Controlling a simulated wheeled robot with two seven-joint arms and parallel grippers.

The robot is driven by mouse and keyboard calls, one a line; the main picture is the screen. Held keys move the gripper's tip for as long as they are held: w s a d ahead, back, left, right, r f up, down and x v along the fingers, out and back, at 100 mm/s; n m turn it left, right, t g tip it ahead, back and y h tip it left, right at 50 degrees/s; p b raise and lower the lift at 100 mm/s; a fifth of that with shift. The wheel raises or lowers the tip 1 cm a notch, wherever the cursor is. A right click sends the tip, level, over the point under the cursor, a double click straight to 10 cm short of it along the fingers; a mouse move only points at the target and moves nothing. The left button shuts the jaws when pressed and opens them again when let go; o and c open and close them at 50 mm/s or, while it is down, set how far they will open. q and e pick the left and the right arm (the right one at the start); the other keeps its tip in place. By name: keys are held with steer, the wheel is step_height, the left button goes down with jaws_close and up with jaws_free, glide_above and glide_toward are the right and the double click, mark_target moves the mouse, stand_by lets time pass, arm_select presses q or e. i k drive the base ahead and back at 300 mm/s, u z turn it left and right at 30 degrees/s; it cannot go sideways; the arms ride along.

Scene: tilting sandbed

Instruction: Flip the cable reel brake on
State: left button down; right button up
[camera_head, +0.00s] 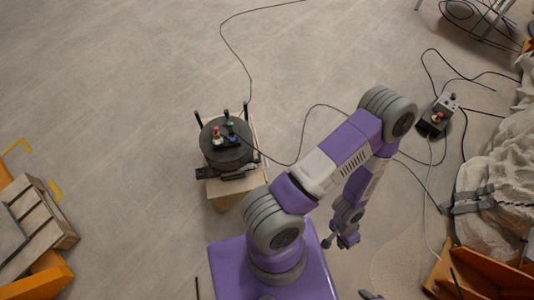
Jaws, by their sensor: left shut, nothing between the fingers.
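The cable reel looks to be the round black drum (228,148), which stands on a pale wooden block left of centre. Upright black posts ring it, and small red, green and blue pieces sit on its top. A dark bar lies along its front edge. I cannot make out which part is the brake or how it is set. My left gripper (343,241) is shut and empty, low and to the right of the drum, well apart from it. My right gripper does not show.
A black cable runs from the drum across the floor. A small control box (437,115) with a red knob stands at right among loose cables. Grey cloth (500,170) lies at the right edge. A wooden pallet (32,225) is at left. The upper-left floor is clear.

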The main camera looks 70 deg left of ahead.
mark_target(260, 157)
steer(key=u, duration=2.75)
steer(key=k, duration=0.45)
steer(key=u, duration=0.65)
steer(key=k, duration=0.9)
steer(key=z, duration=0.15)
steer(key=i, duration=0.55)
steer(key=z, duration=0.65)
steer(key=i, duration=1.1)
steer(key=u, duration=0.35)
